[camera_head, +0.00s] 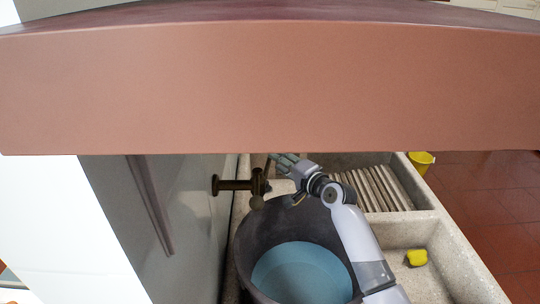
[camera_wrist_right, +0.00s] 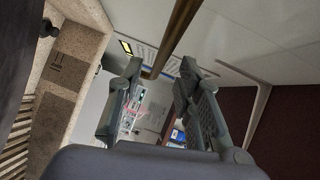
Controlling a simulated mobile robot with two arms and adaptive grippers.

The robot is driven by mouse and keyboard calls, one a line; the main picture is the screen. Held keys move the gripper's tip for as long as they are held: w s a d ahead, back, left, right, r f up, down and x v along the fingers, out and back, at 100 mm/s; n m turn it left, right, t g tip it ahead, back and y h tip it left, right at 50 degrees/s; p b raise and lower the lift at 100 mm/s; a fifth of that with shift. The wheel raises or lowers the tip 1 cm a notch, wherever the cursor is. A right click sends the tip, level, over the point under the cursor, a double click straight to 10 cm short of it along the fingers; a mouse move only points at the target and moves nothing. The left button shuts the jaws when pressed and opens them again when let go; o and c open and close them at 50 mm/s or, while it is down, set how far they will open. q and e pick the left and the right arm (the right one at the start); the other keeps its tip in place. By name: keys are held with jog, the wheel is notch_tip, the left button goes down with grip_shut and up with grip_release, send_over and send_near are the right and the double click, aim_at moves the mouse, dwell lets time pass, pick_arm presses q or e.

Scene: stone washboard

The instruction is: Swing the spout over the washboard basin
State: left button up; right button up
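The brass tap (camera_head: 236,185) comes out of the wall at the left, above the dark tub's back rim. Its spout (camera_wrist_right: 180,35) shows in the right wrist view as a brown tube running down from the top, its lower end between my fingertips. My right gripper (camera_head: 284,163) is beside the tap in the head view; in the wrist view (camera_wrist_right: 158,70) its fingers are apart, with gaps beside the tube. I cannot tell whether either finger touches it. The ribbed washboard basin (camera_head: 412,190) lies to the right of the gripper. My left gripper is out of view.
A large dark tub (camera_head: 245,245) with bluish water stands below my right arm. A second stone basin (camera_head: 405,290) holds a yellow block (camera_head: 417,257). A yellow bucket (camera_head: 421,158) stands on the floor. A wide brown beam (camera_head: 270,90) hides the upper scene.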

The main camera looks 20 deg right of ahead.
jog(key=shift+x, duration=2.75)
jog(key=shift+c, duration=0.4)
grip_shut()
